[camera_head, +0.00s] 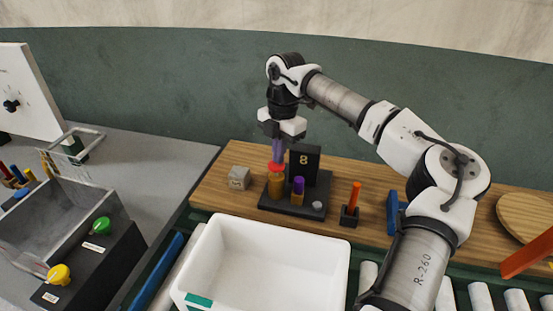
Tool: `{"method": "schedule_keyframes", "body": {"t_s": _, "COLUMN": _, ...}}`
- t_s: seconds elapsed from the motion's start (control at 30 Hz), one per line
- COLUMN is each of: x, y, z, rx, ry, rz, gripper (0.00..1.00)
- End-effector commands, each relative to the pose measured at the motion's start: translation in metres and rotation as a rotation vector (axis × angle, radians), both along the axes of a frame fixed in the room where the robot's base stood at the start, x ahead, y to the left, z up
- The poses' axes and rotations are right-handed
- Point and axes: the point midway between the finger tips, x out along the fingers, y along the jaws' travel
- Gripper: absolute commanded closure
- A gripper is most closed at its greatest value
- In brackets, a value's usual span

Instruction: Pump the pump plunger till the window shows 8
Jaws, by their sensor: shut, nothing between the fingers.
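The pump stands on a black base (294,207) on the wooden board. Its window (304,161) is a black upright panel that shows a yellow 8. At the left of the base is an amber body (276,187) with a red plunger top (276,168). My gripper (278,158) points down, shut and empty, directly above the red top. The fingertips are at or very near it; I cannot tell whether they touch. A second, shorter amber post with a purple top (298,187) stands to its right, and a small pale knob (317,205) is at the base's front right.
A grey block (239,178) sits left of the base. An orange stick in a black holder (351,203) stands to the right, near a blue piece (392,212). A white bin (263,226) is in front. My arm crosses the right side.

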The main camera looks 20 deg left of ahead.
Motion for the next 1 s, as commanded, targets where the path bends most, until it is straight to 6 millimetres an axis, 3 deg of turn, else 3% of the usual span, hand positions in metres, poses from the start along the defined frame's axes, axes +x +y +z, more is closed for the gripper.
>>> {"method": "schedule_keyframes", "body": {"t_s": 0.17, "x": 0.002, "y": -0.001, "z": 0.001, "rx": -0.003, "ry": 0.003, "rz": -0.001, "gripper": 1.0}}
{"method": "schedule_keyframes", "body": {"t_s": 0.4, "x": 0.026, "y": -0.013, "z": 0.012, "rx": -0.002, "ry": 0.002, "rz": -0.002, "gripper": 1.0}}
{"method": "schedule_keyframes", "body": {"t_s": 0.77, "x": 0.027, "y": -0.014, "z": 0.012, "rx": -0.002, "ry": 0.001, "rz": 0.0, "gripper": 1.0}}
{"method": "schedule_keyframes", "body": {"t_s": 0.87, "x": 0.028, "y": -0.014, "z": 0.019, "rx": -0.003, "ry": -0.001, "rz": -0.001, "gripper": 1.0}}
{"method": "schedule_keyframes", "body": {"t_s": 1.0, "x": 0.031, "y": -0.015, "z": 0.043, "rx": -0.002, "ry": -0.004, "rz": -0.002, "gripper": 1.0}}
